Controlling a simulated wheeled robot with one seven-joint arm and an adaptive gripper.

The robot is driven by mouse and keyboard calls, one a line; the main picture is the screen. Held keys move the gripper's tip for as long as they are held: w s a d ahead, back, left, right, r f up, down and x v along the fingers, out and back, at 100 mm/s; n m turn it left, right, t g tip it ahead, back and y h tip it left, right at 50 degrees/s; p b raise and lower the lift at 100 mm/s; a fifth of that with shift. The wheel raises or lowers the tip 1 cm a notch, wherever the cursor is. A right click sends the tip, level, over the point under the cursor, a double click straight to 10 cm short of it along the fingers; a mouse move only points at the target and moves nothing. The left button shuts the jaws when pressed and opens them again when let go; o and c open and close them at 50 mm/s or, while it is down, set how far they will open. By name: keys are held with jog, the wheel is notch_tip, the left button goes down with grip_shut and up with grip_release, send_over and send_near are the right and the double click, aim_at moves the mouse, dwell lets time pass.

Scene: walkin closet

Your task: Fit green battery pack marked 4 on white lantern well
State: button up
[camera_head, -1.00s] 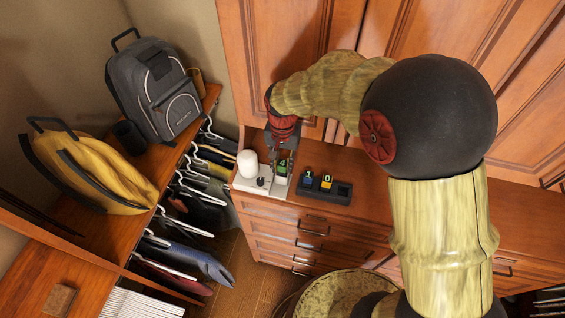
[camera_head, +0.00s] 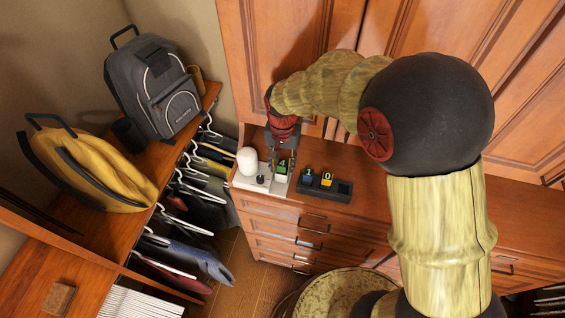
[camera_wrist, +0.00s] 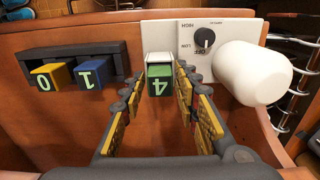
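The green battery pack marked 4 (camera_wrist: 160,82) stands upright at the white lantern base (camera_head: 249,183), near its right side in the head view. The pack also shows in the head view (camera_head: 282,166). Its lower end is hidden, so I cannot tell how deep it sits in the well. My gripper (camera_wrist: 160,80) is above it, with one finger on each side of the pack. Narrow gaps show between the pads and the pack, so the gripper looks open. The gripper also shows in the head view (camera_head: 283,152). The white lantern globe (camera_wrist: 252,73) and black dial (camera_wrist: 205,38) are on the base.
A dark holder (camera_head: 343,189) beside the base carries a blue pack marked 1 (camera_wrist: 92,72) and a yellow pack marked 0 (camera_wrist: 52,77); one end slot looks empty. Cabinet doors (camera_head: 285,50) rise behind the wooden counter. Hangers and bags are at left.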

jog(key=shift+o, duration=1.2)
jog(key=shift+r, duration=0.1)
notch_tip(320, 180, up, 12)
jog(key=s+d+f+n+t+b, duration=0.2)
jog(key=s+d+f+b, duration=0.1)
jog(key=s+d+b, duration=0.4)
jog(key=s+d+f+n+t+b, duration=0.1)
jog(key=s+d+f+t+b, duration=0.2)
jog(key=s+d+b, duration=0.4)
jog(key=s+f+b, duration=0.1)
jog(key=s+b, duration=0.3)
jog(key=s, duration=0.2)
jog(key=shift+n+t, duration=0.3)
jog(key=shift+n, duration=0.1)
